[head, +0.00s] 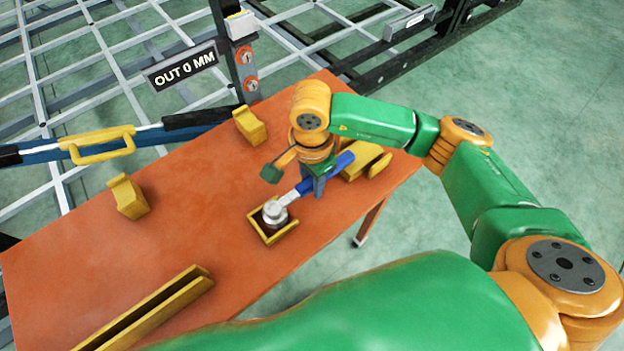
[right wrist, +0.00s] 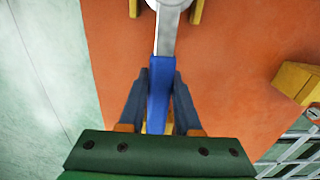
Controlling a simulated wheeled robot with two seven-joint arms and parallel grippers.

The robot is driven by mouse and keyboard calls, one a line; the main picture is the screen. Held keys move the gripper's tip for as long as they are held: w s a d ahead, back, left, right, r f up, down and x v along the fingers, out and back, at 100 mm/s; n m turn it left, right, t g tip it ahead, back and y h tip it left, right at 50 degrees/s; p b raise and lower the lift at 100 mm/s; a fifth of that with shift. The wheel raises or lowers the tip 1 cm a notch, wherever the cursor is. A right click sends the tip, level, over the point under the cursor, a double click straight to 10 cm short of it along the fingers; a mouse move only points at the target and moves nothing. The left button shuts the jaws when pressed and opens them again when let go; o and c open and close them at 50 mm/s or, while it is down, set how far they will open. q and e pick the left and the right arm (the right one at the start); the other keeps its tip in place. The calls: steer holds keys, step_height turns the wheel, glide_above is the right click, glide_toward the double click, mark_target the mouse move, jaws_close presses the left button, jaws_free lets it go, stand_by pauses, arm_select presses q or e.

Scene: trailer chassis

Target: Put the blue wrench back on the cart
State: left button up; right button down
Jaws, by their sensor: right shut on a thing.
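The blue wrench (head: 334,175) has a blue handle and a silver head. My right gripper (head: 318,184) is shut on the blue handle above the cart's orange top (head: 205,215). The silver head is over or inside a small open yellow holder (head: 268,238); I cannot tell whether it touches it. In the right wrist view, the fingers (right wrist: 160,92) stand on both sides of the handle (right wrist: 159,78), and the head is cut off at the top edge between yellow walls (right wrist: 196,10). My left gripper is not in view.
Yellow blocks (head: 128,197) (head: 250,125) and a long yellow channel (head: 150,312) are on the cart top. A yellow cradle (head: 362,160) is beside my right gripper. A blue bar with a yellow handle (head: 98,145) crosses the far left edge, near a post with a sign (head: 182,66).

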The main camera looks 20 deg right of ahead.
stand_by(0.4)
steer(key=shift+b, duration=0.3)
steer(key=shift+b, duration=0.3)
stand_by(0.3)
steer(key=shift+c, duration=0.2)
jaws_free()
steer(key=shift+r, duration=0.15)
steer(key=shift+r+p, duration=2.55)
steer(key=shift+r, duration=1.4)
steer(key=shift+s, duration=0.1)
